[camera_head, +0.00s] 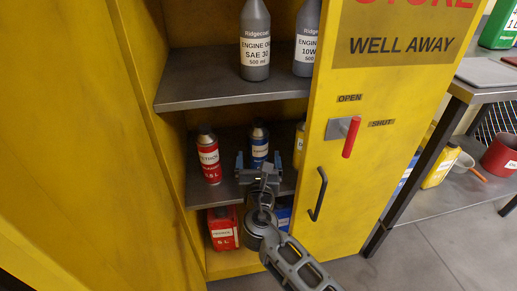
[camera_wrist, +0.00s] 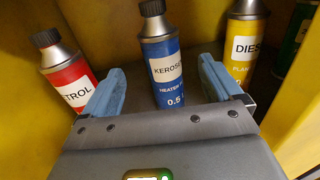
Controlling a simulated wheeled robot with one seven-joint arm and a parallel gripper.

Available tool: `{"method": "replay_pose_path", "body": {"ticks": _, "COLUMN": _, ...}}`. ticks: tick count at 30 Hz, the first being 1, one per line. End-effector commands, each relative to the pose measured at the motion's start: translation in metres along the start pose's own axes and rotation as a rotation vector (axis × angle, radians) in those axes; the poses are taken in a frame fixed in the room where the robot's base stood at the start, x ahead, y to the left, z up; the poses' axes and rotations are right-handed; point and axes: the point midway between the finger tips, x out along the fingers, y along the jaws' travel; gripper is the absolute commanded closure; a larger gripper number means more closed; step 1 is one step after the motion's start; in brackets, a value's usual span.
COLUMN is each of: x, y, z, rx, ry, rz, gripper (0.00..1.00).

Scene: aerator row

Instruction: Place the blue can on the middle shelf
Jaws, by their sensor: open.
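The blue can (camera_head: 259,143), labelled kerosene with a dark cap, stands upright on the middle shelf (camera_head: 204,194) of the yellow cabinet. It also shows in the wrist view (camera_wrist: 164,66). My gripper (camera_head: 259,167) is open in front of the can. In the wrist view, its two blue fingers (camera_wrist: 160,85) lie to the left and right of the can, with a gap on each side. The can's base is partly hidden by my gripper.
A red petrol can (camera_head: 209,158) stands left of the blue can, close to my left finger. A yellow diesel can (camera_wrist: 246,45) stands to the right, partly behind the open door (camera_head: 375,120). Grey oil bottles (camera_head: 255,40) stand on the shelf above. A red container (camera_head: 223,232) stands below.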

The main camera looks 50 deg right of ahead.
Motion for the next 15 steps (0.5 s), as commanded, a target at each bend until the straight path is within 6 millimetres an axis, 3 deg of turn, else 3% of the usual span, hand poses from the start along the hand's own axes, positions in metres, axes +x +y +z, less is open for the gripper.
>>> {"method": "replay_pose_path", "body": {"ticks": 11, "x": -0.009, "y": -0.001, "z": -0.001, "rx": 0.007, "ry": 0.004, "rz": 0.003, "gripper": 0.08}}
{"method": "replay_pose_path", "body": {"ticks": 15, "x": -0.034, "y": -0.002, "z": -0.022, "rx": 0.128, "ry": 0.07, "rz": 0.046, "gripper": 0.08}}
